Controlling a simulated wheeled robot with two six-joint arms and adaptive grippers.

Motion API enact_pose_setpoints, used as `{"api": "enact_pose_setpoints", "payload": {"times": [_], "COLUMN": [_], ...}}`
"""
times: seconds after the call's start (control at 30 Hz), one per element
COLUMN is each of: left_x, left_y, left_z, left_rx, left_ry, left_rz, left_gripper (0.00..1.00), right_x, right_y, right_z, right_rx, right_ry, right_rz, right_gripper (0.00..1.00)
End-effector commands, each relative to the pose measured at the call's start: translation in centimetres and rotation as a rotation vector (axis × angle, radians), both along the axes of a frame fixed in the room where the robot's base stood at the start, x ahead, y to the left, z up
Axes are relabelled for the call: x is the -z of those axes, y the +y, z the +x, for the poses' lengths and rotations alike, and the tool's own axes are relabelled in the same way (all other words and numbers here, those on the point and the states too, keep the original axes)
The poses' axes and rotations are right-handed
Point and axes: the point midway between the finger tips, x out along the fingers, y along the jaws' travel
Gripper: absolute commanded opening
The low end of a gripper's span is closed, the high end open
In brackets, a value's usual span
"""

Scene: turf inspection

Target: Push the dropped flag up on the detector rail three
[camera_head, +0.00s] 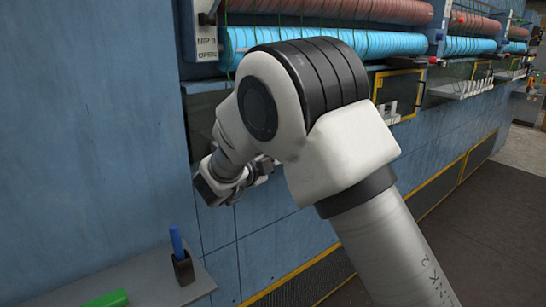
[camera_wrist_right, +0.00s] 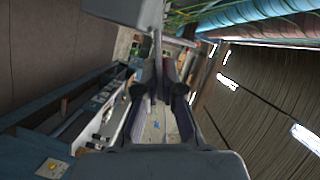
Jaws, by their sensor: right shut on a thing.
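My right arm comes in from the lower right in the head view and bends over in front of the machine. Its gripper (camera_head: 260,172), small and partly hidden by the arm, is close to the blue wall below the nearest roller. In the right wrist view the gripper (camera_wrist_right: 160,88) has its fingers close together on a thin pale piece (camera_wrist_right: 157,52), which runs up to a grey block (camera_wrist_right: 125,10). The piece may be a flag; I cannot tell for sure. The detector rail behind the arm is mostly hidden. My left gripper is not in view.
A "NIP 3 OPEN" sign (camera_head: 206,42) hangs by the blue roller (camera_head: 240,41). Further right are a yellow-framed panel (camera_head: 405,79) and a rail with white tabs (camera_head: 470,87). A grey ledge (camera_head: 150,280) at lower left holds a dark holder (camera_head: 183,269) and a green object (camera_head: 108,299).

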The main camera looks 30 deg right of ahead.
Motion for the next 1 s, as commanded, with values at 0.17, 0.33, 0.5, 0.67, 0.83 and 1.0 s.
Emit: {"api": "enact_pose_setpoints", "payload": {"times": [0.17,0.33,0.5,0.67,0.83,1.0], "left_x": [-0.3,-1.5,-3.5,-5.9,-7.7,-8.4], "left_y": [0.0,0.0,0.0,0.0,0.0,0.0], "left_z": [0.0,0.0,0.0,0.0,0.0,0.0], "left_rx": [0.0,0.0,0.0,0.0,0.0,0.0], "left_ry": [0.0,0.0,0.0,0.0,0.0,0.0], "left_rz": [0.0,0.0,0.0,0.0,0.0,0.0], "left_gripper": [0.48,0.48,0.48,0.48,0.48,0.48], "right_x": [-0.5,-1.0,-1.6,-2.2,-2.5,-2.5], "right_y": [-0.1,-0.1,-0.1,0.0,0.0,0.0], "right_z": [0.1,0.2,0.4,0.7,1.2,1.8], "right_rx": [0.0,0.001,0.002,0.003,0.004,0.005], "right_ry": [0.0,0.04,0.126,0.248,0.403,0.563], "right_rz": [-0.002,-0.005,-0.012,-0.021,-0.034,-0.046], "right_gripper": [0.0,0.0,0.0,0.0,0.0,0.0]}}
